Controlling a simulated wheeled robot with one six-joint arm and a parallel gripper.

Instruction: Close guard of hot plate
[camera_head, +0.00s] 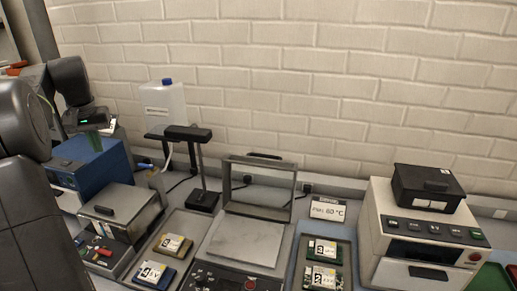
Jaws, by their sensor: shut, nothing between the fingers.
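The hot plate (243,241) is a flat grey slab at the lower middle of the bench. A dark control panel (228,281) with a red button is at its front edge, partly cut off by the picture. Its guard (293,190) is a rectangular metal frame with a dark handle on top. It stands raised and upright at the back of the plate. My gripper (106,127) is at the upper left, beyond the blue box, well apart from the guard. It looks shut and empty, and its fingertips are small and hard to make out.
Trays with labelled packs (154,272) flank the plate. A black stand (203,200) and a white canister (163,104) are behind left. A beige machine (415,250) is at right, a blue box (88,168) at left.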

